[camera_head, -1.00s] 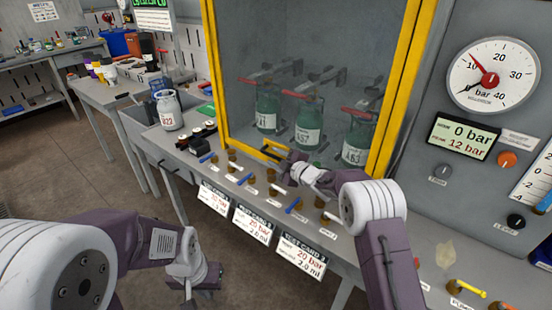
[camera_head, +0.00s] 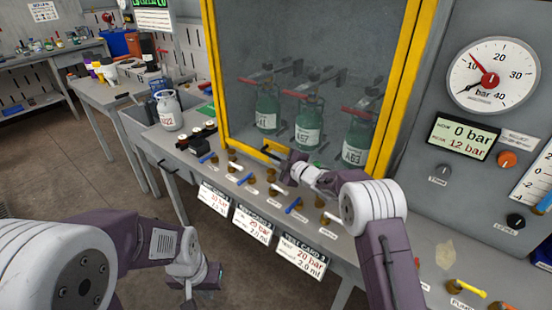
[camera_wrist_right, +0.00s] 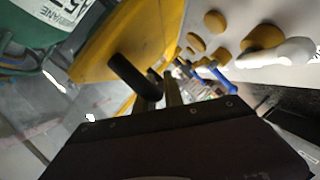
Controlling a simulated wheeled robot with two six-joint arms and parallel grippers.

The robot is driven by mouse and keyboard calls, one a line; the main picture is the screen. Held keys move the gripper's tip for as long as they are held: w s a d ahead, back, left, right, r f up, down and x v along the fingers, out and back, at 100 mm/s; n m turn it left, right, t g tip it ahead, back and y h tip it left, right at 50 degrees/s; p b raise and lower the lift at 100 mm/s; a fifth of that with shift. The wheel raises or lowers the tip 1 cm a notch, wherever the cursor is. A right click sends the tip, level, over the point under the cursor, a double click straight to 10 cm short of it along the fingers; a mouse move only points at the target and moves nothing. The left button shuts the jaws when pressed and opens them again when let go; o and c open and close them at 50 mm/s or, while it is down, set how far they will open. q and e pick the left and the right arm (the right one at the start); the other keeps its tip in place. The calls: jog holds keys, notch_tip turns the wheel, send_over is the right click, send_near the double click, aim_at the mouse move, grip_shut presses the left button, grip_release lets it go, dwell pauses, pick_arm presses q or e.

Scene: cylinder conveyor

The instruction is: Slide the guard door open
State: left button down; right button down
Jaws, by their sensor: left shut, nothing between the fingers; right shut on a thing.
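The guard door (camera_head: 393,98) is a clear pane in a yellow frame at the front of the grey test cabinet. Several green cylinders (camera_head: 309,122) show through it. In the right wrist view the door's yellow lower edge (camera_wrist_right: 125,45) carries a black handle (camera_wrist_right: 135,77). My right gripper (camera_head: 284,158) is at this lower edge, and in its wrist view the fingers (camera_wrist_right: 160,88) are shut on the handle. The exact contact is partly hidden. My left gripper (camera_head: 205,288) is shut and empty, low in front of the bench and away from the door.
A row of small valves with blue and white levers (camera_head: 292,206) lies along the bench front just below my right gripper. The gauge panel (camera_head: 493,75) is at the right.

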dwell(0.8)
notch_tip(320, 180, up, 53)
jog(key=p, duration=4.4)
jog(key=shift+r, duration=0.15)
jog(key=c, duration=1.5)
grip_release()
jog(key=shift+o, duration=0.2)
jog(key=b+v, duration=0.4)
jog(key=v, duration=0.5)
